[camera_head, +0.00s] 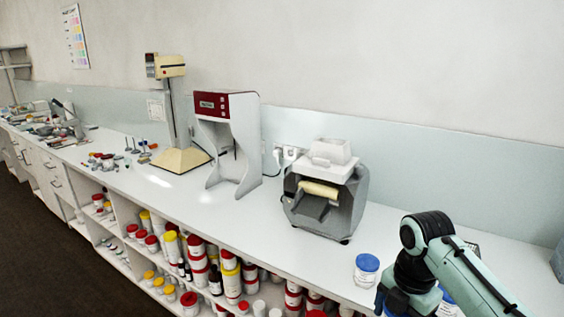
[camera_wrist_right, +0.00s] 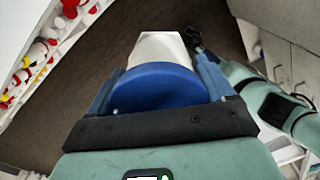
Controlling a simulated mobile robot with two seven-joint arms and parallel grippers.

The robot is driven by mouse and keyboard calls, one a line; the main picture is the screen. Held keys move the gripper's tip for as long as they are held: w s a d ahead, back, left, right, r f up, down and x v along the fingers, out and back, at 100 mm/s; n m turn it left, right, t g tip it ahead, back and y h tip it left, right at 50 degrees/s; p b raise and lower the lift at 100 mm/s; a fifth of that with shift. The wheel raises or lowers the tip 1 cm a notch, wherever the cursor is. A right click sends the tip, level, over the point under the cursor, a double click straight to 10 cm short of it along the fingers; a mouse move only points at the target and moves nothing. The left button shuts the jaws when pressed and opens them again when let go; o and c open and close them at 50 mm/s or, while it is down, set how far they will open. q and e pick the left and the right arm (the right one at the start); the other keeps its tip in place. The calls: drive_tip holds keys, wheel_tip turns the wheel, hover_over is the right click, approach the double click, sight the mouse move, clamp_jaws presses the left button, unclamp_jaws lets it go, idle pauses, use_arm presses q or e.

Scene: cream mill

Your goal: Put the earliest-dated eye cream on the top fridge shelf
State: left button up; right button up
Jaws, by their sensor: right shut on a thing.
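My right gripper (camera_wrist_right: 160,66) is shut on a jar with a blue lid (camera_wrist_right: 160,87) and a white body, seen in the right wrist view. The jar is held above a dark floor, clear of any surface. No date can be read on it. In the head view my right arm comes in at the lower right, and its gripper is not clearly seen. A similar blue-lidded white jar (camera_head: 366,268) stands on the bench, left of my arm. More blue and white shows behind my arm, mostly hidden. My left gripper and the fridge are not seen.
The long white bench (camera_head: 330,262) carries a grey machine (camera_head: 325,200), a red-topped stand (camera_head: 226,110) and a cream column device (camera_head: 172,110). Open shelves below hold many red-, yellow- and white-lidded containers. Pale cabinet fronts (camera_wrist_right: 285,60) show at right in the wrist view.

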drive_tip(key=w+a+f+m, duration=0.1)
drive_tip(key=a+f+m, duration=0.1)
drive_tip(key=f+m, duration=1)
drive_tip(key=w+a+f+m, duration=0.2)
drive_tip(key=f+m, duration=1)
drive_tip(key=f, duration=0.5)
drive_tip(key=shift+a+f+m, duration=0.3)
drive_tip(key=shift+a+f, duration=0.1)
drive_tip(key=shift+w, duration=0.1)
